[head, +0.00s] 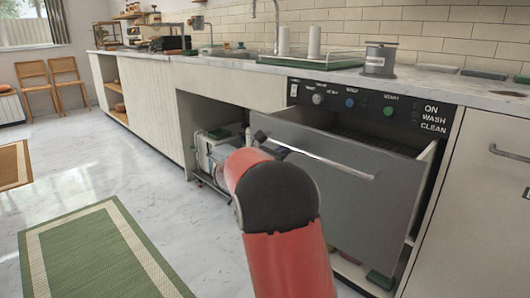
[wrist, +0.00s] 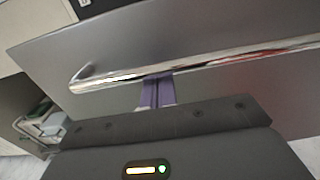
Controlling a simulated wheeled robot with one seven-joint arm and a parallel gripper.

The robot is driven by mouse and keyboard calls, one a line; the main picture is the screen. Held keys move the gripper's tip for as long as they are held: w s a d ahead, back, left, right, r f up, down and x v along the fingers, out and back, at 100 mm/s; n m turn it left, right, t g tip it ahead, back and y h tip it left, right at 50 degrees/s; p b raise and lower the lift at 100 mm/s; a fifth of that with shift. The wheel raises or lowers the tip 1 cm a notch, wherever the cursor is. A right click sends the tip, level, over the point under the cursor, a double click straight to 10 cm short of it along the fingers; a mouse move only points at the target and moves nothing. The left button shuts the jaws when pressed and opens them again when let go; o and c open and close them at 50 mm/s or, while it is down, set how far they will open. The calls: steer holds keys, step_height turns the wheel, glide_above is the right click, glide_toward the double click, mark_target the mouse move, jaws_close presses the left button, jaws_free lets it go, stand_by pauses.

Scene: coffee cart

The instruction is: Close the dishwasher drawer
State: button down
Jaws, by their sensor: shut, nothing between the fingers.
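The dishwasher drawer (head: 340,190) is a grey steel front pulled out below a black control panel (head: 370,105). Its dark inside shows over the top edge. A long bar handle (head: 335,165) runs across the front. In the wrist view the drawer front (wrist: 130,35) fills most of the picture, with the shiny handle (wrist: 210,68) crossing it. My gripper (wrist: 156,90) is shut and empty, its purple fingertips at the handle's lower edge, left of its middle. I cannot tell whether they touch it. In the head view my red arm hides the fingertips and part of the drawer front.
An open bay (head: 215,140) with white containers lies left of the drawer. A marble counter (head: 220,63) runs above, with a metal canister (head: 380,60) on it. A closed cabinet door (head: 490,200) stands at right. A green mat (head: 100,260) lies on clear floor at left.

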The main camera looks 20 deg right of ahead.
mark_target(294, 145)
steer(key=p+x, duration=0.5)
steer(key=x, duration=1.4)
steer(key=shift+d+f, duration=0.1)
steer(key=shift+d, duration=0.15)
steer(key=shift+w+r, duration=0.15)
steer(key=shift+r, duration=0.05)
steer(key=shift+d, duration=0.2)
steer(key=shift+a, duration=0.1)
steer(key=shift+a+f, duration=0.1)
steer(key=shift+a, duration=0.1)
steer(key=v, duration=1.4)
steer(key=shift+w+a, duration=0.1)
steer(key=shift+w, duration=0.05)
